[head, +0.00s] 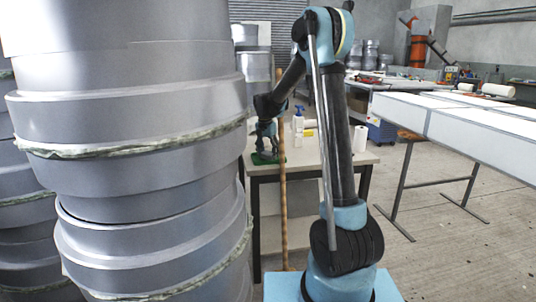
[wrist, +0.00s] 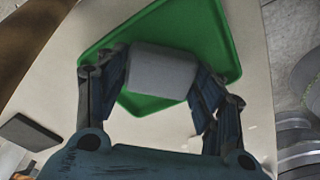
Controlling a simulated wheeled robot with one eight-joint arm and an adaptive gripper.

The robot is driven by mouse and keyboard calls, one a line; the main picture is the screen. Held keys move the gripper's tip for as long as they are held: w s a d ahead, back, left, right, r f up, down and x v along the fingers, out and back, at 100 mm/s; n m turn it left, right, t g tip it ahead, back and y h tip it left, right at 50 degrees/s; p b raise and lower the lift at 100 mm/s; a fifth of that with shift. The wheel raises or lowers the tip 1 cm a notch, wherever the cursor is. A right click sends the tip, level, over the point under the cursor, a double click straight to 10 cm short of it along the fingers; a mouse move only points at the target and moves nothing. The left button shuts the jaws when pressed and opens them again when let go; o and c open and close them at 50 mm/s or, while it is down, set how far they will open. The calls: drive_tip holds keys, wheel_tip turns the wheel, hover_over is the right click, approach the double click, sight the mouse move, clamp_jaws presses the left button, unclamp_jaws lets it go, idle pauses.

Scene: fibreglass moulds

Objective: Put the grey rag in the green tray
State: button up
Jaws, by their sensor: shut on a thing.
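My gripper (wrist: 162,85) is shut on the grey rag (wrist: 162,72), a pale grey block between its two fingers in the wrist view. The green tray (wrist: 205,35) lies on the table behind the rag, and the rag overlaps its near part in the picture. I cannot tell whether the rag touches the tray. In the head view my gripper (head: 268,140) points down over the green tray (head: 260,160) at the table's left end; the rag is too small to make out there.
The pale table (head: 345,157) holds a white roll (head: 360,139) and bottles (head: 299,122). A wooden pole (head: 282,215) stands before it. Large stacked grey moulds (head: 140,130) crowd the left. A dark flat object (wrist: 30,131) lies left of the tray.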

sight(267, 153)
drive_tip(key=o, duration=1.1)
drive_tip(key=shift+f, duration=0.1)
drive_tip(key=r, duration=0.5)
drive_tip(key=s+r, duration=0.1)
drive_tip(key=r, duration=0.1)
drive_tip(key=shift+a+r, duration=0.15)
drive_tip(key=shift+a, duration=0.15)
drive_tip(key=shift+r, duration=0.15)
drive_tip(key=shift+w, duration=0.1)
